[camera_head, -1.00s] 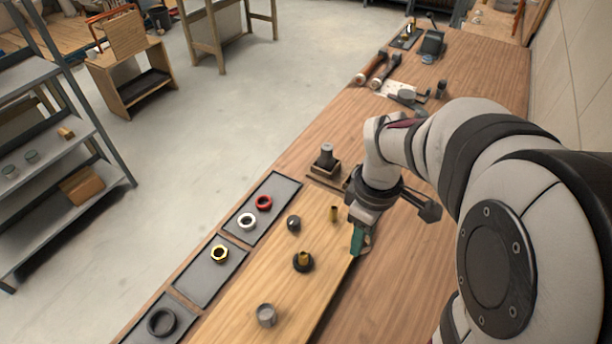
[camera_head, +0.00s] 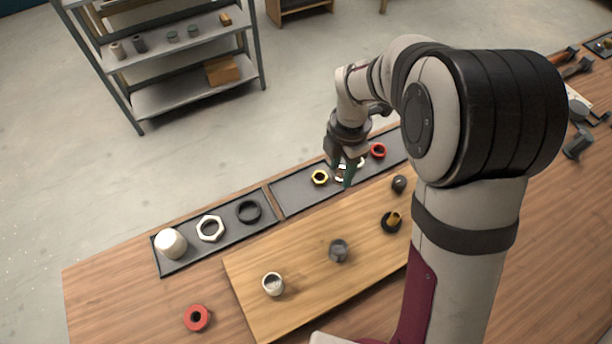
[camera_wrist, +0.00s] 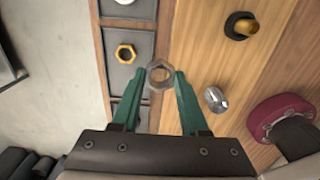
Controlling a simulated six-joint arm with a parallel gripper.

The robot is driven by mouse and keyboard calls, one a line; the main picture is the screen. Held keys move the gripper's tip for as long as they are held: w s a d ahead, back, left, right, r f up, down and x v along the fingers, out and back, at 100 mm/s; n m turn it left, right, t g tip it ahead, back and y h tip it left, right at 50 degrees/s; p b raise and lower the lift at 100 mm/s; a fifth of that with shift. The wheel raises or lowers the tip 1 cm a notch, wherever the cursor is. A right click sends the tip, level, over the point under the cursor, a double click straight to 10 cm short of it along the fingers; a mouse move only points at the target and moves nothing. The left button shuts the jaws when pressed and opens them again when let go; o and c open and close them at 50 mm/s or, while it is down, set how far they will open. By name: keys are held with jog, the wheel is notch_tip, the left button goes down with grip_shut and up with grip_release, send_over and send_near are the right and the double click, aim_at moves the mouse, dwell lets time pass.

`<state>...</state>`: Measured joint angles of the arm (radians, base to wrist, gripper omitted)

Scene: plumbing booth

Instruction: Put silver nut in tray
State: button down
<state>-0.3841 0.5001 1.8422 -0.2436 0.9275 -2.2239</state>
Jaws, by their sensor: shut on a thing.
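My gripper (camera_head: 347,172) has green fingers and hangs over the inner side of the dark tray strip (camera_head: 288,205), near the board's edge. In the wrist view my gripper (camera_wrist: 160,76) is shut on the silver nut (camera_wrist: 160,64), a hexagonal ring held between the fingertips. The nut appears over the edge between the tray strip and the wooden board. A brass nut (camera_head: 320,177) lies in the tray section just left of the gripper; it also shows in the wrist view (camera_wrist: 118,52). In the head view the fingers mostly hide the silver nut.
The other tray (camera_head: 165,268) holds a white cap (camera_head: 170,243), a pale hex nut (camera_head: 202,235) and a black ring (camera_head: 240,213). A red ring (camera_head: 379,145) lies beyond the gripper. The wooden board (camera_head: 300,255) carries a grey fitting (camera_head: 338,252) and a white cup (camera_head: 273,287).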

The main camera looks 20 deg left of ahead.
send_over(295, 192)
notch_tip(295, 192, down, 6)
jog(key=shift+d+f, duration=0.1)
jog(key=shift+f, duration=1.95)
jog(key=shift+c, duration=2.1)
grip_release()
jog(key=shift+f, duration=0.15)
